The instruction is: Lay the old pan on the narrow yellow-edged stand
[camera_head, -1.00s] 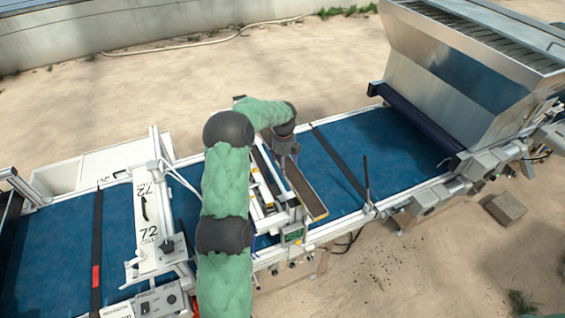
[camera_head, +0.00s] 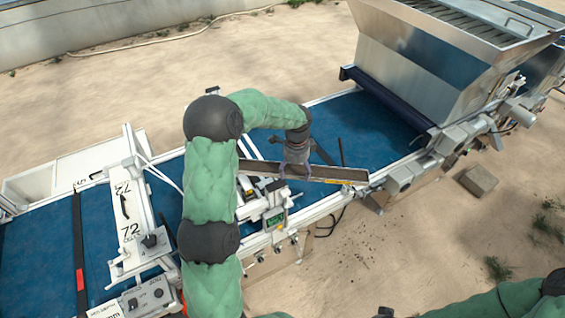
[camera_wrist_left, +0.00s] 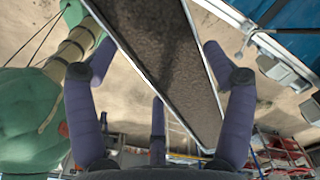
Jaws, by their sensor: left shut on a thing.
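The old pan (camera_head: 340,176) is a long, narrow metal tray with a brown, soil-like inside. In the head view it lies across the right part of the seeder's white-framed unit, nearly level in the picture. My left gripper (camera_head: 297,166) is shut on the pan near its middle and appears to hold it above the machine. In the left wrist view the pan (camera_wrist_left: 168,55) runs between the fingers of the left gripper (camera_wrist_left: 160,85), with sandy ground behind. I cannot make out the narrow yellow-edged stand. My right arm shows at the bottom right, its gripper out of the picture.
The blue conveyor belt (camera_head: 372,122) runs under the pan, with a large metal hopper (camera_head: 440,65) at its right end. A white unit marked 72 (camera_head: 127,215) stands at the left. A brown block (camera_head: 479,181) lies on open sandy ground at the right.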

